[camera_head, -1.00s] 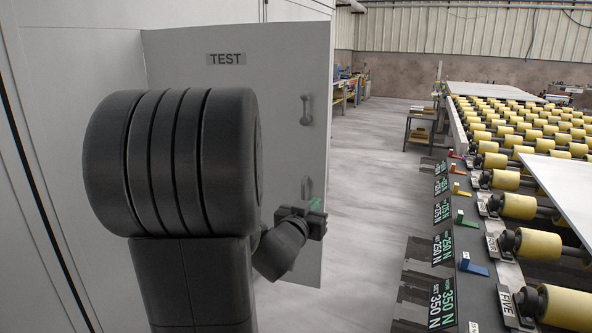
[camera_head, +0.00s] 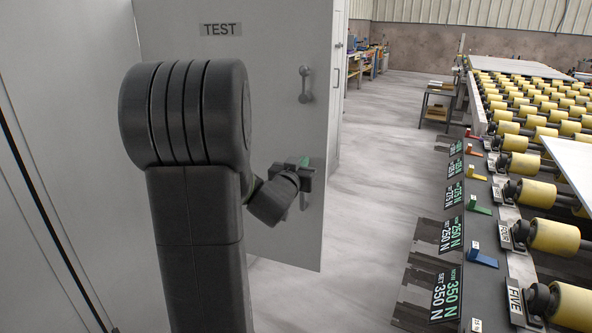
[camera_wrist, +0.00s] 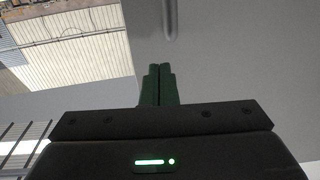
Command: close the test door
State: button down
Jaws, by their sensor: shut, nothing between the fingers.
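The test door (camera_head: 276,120) is a grey panel marked TEST, standing open from the pale cabinet. An upper bar handle (camera_head: 305,85) is near its right edge. A lower handle is mostly hidden behind my gripper. My gripper (camera_head: 304,161) is in front of the door's lower right part; contact cannot be told. In the wrist view its green fingers (camera_wrist: 158,84) are together and empty, pointing at the grey surface. A bar-like handle (camera_wrist: 169,20) shows beyond the fingertips. My dark arm covers the door's left part.
A roller conveyor (camera_head: 540,150) with yellow rollers runs along the right, with coloured tabs and label plates on its near edge. Grey floor (camera_head: 370,200) is clear between door and conveyor. A small cart (camera_head: 437,103) stands farther back.

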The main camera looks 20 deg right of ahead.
aim_at(312, 151)
jog(key=shift+p+x, duration=0.35)
jog(key=shift+x, duration=2.5)
jog(key=shift+w+d, duration=0.1)
